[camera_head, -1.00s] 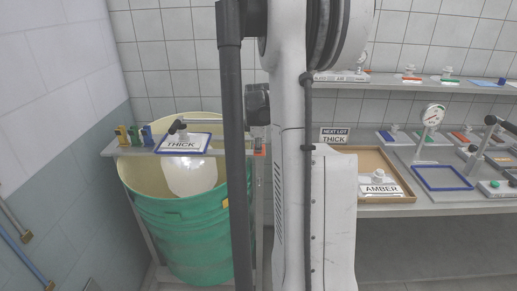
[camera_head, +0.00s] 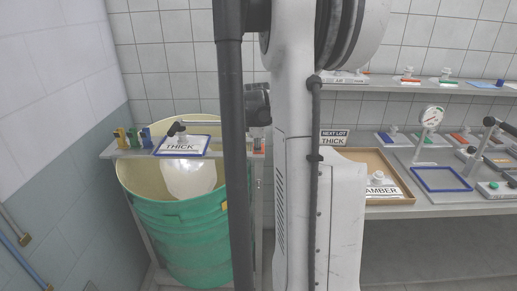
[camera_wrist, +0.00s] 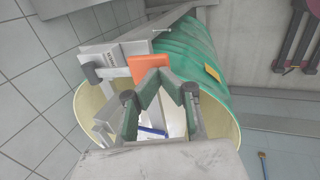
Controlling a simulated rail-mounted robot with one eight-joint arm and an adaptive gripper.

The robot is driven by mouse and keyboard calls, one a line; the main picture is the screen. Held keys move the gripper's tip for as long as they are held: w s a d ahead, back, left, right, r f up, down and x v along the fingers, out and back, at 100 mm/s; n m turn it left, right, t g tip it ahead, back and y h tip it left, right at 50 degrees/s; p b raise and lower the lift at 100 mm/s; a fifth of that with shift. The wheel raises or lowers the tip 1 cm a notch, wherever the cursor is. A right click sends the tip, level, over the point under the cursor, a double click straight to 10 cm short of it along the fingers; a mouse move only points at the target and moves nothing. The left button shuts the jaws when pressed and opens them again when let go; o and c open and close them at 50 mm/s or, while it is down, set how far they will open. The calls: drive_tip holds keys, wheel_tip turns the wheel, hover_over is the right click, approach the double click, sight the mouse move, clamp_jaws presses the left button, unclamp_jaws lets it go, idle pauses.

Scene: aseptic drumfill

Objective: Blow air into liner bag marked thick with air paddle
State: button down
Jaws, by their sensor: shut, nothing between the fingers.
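In the wrist view, the green drum (camera_wrist: 190,50) surrounds my gripper (camera_wrist: 162,76), whose fingers are shut and empty. An orange flat piece (camera_wrist: 150,64) lies just beyond the fingertips; I cannot tell whether it is the air paddle or whether the fingers touch it. A white patch (camera_wrist: 176,122), perhaps the bag, shows between the fingers.
A grey shelf (camera_head: 135,153) crosses the drum top, with small coloured blocks (camera_head: 133,137) at its left.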

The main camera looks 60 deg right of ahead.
drive_tip(key=v, duration=1)
drive_tip(key=shift+s+a+r, duration=0.15)
drive_tip(key=shift+s+a, duration=0.05)
drive_tip(key=shift+a, duration=0.15)
idle(0.4)
